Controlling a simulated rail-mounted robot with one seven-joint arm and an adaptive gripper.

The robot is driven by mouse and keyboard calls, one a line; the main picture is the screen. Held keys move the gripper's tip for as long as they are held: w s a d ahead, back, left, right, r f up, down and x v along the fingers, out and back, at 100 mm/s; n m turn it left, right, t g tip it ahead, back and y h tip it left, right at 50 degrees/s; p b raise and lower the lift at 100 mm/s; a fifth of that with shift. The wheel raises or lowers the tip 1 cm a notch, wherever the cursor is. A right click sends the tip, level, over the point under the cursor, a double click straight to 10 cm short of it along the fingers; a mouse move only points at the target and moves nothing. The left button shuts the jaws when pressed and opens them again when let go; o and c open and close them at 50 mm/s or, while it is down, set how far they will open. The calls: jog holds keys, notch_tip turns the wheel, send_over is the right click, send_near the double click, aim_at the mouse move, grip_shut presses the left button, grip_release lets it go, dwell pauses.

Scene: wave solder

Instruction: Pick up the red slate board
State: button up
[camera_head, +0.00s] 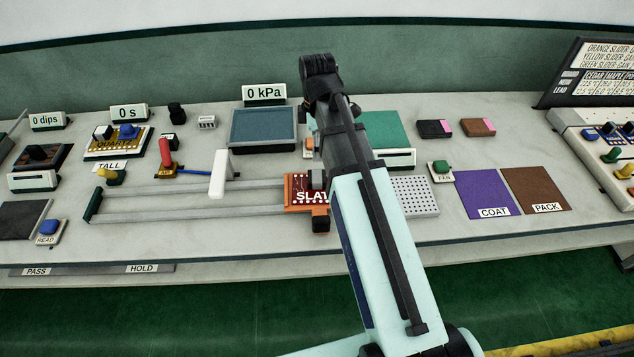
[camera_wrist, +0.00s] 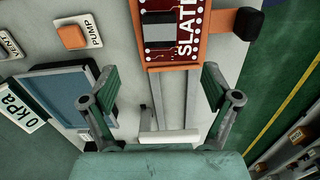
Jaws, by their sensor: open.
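The red slate board (camera_head: 298,183) sits in an orange carrier (camera_head: 293,207) at the right part of the grey rails. Its right part is hidden behind my arm in the head view. In the wrist view the red board (camera_wrist: 182,52) shows at the top, with dark chips and white "SLAT" lettering, cut off by the frame edge. My gripper (camera_wrist: 160,84) is open and empty. Its two green-padded fingers stand apart over the rails, below the board in the picture and not touching it. The fingers cannot be made out in the head view.
A blue-grey panel (camera_head: 262,127) lies behind. An orange PUMP button (camera_wrist: 71,36) is near the carrier. Purple COAT (camera_head: 485,190) and brown PACK (camera_head: 535,188) pads lie to the right.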

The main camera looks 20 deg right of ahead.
aim_at(317, 176)
jog(key=shift+f+p, duration=1.9)
jog(key=shift+f, duration=5.05)
jog(key=c, duration=1.6)
jog(key=shift+c, duration=0.2)
jog(key=shift+r, duration=0.2)
